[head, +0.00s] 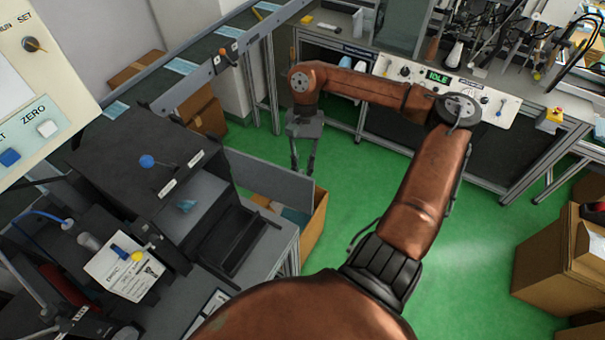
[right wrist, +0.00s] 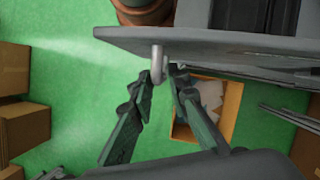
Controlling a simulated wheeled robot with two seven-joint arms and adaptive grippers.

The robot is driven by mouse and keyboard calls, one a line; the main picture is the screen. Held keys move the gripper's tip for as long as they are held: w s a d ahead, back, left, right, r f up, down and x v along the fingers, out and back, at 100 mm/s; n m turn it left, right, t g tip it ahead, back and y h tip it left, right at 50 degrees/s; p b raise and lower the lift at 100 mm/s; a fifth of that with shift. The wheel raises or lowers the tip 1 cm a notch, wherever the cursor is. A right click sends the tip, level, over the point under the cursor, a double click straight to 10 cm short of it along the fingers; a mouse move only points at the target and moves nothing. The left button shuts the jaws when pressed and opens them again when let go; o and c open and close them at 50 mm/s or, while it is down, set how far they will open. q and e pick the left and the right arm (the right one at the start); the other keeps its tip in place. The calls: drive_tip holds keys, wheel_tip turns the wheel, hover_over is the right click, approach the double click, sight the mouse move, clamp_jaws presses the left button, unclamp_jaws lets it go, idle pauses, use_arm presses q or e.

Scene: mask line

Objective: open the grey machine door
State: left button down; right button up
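The grey machine (head: 145,140) stands at the left in the head view. The panel also crosses the top of the right wrist view (right wrist: 225,45). My right gripper (head: 303,168) hangs fingers down by the panel's outer end. In the wrist view its fingertips (right wrist: 163,74) are apart, one on each side of the handle; a small gap shows on the right. My left gripper is not in view.
An open cardboard box (head: 314,228) with pale contents stands beside the panel, low down. A workbench with a control panel (head: 480,95) runs along the back. Cardboard boxes (head: 555,262) stand at the right.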

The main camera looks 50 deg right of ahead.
drive_tip(key=v, duration=1)
drive_tip(key=shift+r, duration=0.25)
drive_tip(key=shift+d, duration=0.1)
